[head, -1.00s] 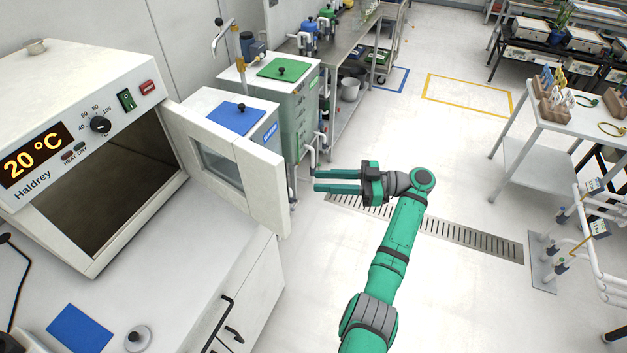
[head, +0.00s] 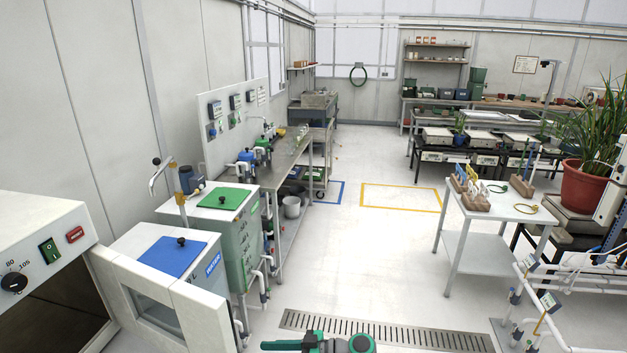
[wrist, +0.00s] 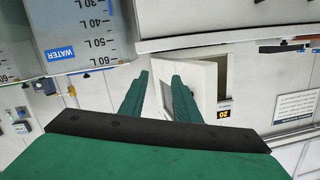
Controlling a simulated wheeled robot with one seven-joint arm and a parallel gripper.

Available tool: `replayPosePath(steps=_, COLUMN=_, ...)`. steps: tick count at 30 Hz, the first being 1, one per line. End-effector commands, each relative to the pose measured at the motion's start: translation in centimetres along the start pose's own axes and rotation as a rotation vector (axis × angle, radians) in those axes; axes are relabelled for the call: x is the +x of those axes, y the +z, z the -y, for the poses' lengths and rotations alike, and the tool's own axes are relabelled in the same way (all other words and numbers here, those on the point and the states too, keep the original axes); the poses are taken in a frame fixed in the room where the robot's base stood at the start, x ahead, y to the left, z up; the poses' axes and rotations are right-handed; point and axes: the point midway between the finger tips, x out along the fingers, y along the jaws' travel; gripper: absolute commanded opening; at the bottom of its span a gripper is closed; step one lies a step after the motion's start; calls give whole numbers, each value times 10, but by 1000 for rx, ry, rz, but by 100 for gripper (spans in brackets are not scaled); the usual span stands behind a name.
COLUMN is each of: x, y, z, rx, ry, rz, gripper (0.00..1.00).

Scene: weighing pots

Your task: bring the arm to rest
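My gripper (wrist: 160,98) shows in the wrist view with its two green fingers apart and nothing between them. In the head view only the top of my green arm and gripper shows at the bottom edge, over the floor near the drain grate; the rest is out of the picture. The oven (head: 40,240) stands at the left with its door (head: 165,305) open. In the wrist view the oven's open door (wrist: 205,75) appears beyond the fingers, which look clear of it.
Two tanks with a blue lid (head: 170,258) and a green lid (head: 222,199) stand behind the oven door. A white table (head: 500,212) with wooden blocks is at the right. The floor (head: 370,260) between is open, with a drain grate (head: 385,331) set in it.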

Motion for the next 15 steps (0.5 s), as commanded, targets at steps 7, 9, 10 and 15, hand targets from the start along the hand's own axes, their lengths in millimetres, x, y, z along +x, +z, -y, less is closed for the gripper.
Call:
replayPosePath(steps=7, x=18, y=119, z=8, rx=216, ry=263, rz=87, gripper=29)
replayPosePath(steps=9, x=19, y=149, z=14, rx=266, ry=338, rz=108, gripper=29)
replayPosePath(steps=10, x=19, y=162, z=17, rx=285, ry=370, rz=117, gripper=29)
replayPosePath(steps=15, x=11, y=226, z=40, rx=379, ry=552, rz=158, gripper=29)
